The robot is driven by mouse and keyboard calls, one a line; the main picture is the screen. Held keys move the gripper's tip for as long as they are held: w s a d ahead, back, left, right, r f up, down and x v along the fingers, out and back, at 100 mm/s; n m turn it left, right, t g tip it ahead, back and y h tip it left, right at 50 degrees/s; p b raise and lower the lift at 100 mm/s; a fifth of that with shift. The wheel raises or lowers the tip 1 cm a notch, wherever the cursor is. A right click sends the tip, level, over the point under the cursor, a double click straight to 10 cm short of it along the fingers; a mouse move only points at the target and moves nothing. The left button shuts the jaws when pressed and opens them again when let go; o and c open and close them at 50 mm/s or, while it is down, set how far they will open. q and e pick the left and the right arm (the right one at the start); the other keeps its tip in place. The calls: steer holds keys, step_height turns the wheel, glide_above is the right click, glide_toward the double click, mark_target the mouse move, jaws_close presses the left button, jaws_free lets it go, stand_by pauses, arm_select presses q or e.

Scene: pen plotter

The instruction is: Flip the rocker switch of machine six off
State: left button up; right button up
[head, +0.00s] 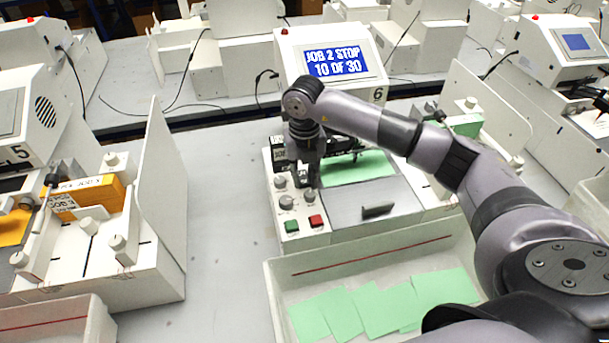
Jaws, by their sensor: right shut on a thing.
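Machine six (300,62) is a white machine with a "6" beside its screen (336,63), which reads "JOB 2 STOP 10 OF 30". Its front panel (318,236) carries grey knobs (287,202), a green button (292,226) and a red button (316,221). I cannot make out a rocker switch. My right gripper (313,182) points down at the panel's back right, beside another grey knob (309,196). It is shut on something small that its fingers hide. A green sheet (355,167) lies in the machine behind the gripper. My left gripper is not in view.
A white tray (275,291) with several green sheets stands in front of machine six. Machine five (28,128) is at the left, with an orange stack (97,192) and an upright white panel (160,190). Bare grey table lies between the machines. More machines stand behind and right.

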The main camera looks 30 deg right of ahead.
steer(key=shift+w, duration=0.15)
jaws_close()
steer(key=g, duration=0.1)
steer(key=g+b, duration=0.1)
steer(key=shift+w+d+r+g+y, duration=0.1)
steer(key=shift+w+g+y, duration=0.2)
steer(key=shift+g, duration=0.1)
steer(key=shift+r+g+b, duration=0.15)
steer(key=shift+g+b, duration=0.15)
steer(key=shift+g, duration=0.1)
steer(key=o, duration=1)
jaws_free()
steer(key=shift+c, duration=0.2)
steer(key=v, duration=1.2)
steer(key=shift+d, duration=0.2)
